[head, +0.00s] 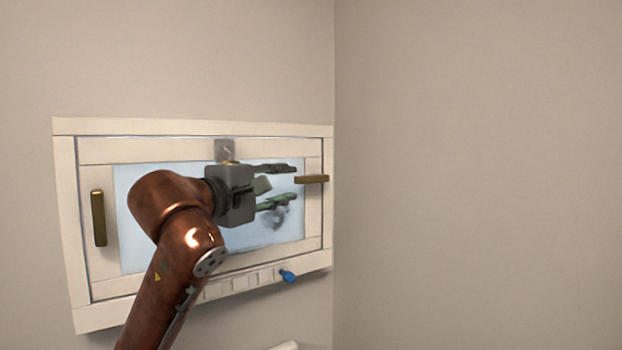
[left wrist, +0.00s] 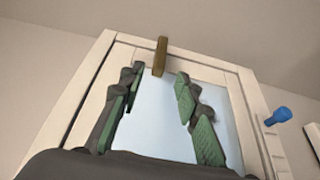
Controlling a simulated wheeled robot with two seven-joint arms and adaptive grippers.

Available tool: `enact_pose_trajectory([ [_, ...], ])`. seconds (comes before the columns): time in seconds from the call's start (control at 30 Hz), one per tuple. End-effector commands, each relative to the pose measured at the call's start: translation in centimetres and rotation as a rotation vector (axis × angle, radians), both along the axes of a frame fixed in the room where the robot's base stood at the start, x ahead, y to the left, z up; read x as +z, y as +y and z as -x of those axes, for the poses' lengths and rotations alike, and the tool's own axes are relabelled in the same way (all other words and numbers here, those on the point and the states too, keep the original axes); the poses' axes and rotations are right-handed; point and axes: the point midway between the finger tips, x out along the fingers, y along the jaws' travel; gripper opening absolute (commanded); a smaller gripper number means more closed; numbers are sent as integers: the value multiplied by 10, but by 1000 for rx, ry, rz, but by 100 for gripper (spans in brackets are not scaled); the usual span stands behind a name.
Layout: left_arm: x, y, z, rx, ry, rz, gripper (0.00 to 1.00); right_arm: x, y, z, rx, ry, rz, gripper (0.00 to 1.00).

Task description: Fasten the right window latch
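The right window latch (head: 313,179) is a brass bar on the right side of the white window (head: 190,127). It lies horizontal across the seam between sash and outer frame. My left gripper (head: 292,183) is open and empty in front of the pane, its fingers pointing right towards this latch. In the left wrist view the latch (left wrist: 160,56) appears just beyond and between the open fingertips (left wrist: 156,76), with no clear contact. The left latch (head: 98,218) is a similar brass bar, standing upright on the left side. My right gripper is out of view.
A blue knob (head: 287,276) sticks out from the lower frame and also shows in the left wrist view (left wrist: 278,116). A grey plate (head: 225,149) sits at the window's top middle. A bare side wall (head: 470,180) stands close to the window's right edge.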

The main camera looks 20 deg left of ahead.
Motion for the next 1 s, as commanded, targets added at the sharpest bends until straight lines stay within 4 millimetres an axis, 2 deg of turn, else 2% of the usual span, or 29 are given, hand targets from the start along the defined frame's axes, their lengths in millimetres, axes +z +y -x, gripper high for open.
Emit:
enact_pose_trajectory([
  [0.23, 2, -11, -26, -6, 3, -1, 30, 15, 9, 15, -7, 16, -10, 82],
  [0.4, 3, -17, -52, -5, 3, -1, 30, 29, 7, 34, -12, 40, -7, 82],
  [0.5, 2, -20, -64, -3, 3, 0, 30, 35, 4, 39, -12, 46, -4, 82],
  [0.63, 1, -22, -73, -3, 2, -1, 30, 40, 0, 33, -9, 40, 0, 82],
  [0.83, 0, -22, -76, -2, 0, 0, 30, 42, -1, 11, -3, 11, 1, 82],
  [0.93, -1, -22, -76, -2, 1, 0, 30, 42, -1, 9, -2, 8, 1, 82],
  [1.0, -1, -22, -76, -2, 1, 0, 27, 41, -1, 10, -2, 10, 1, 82],
])
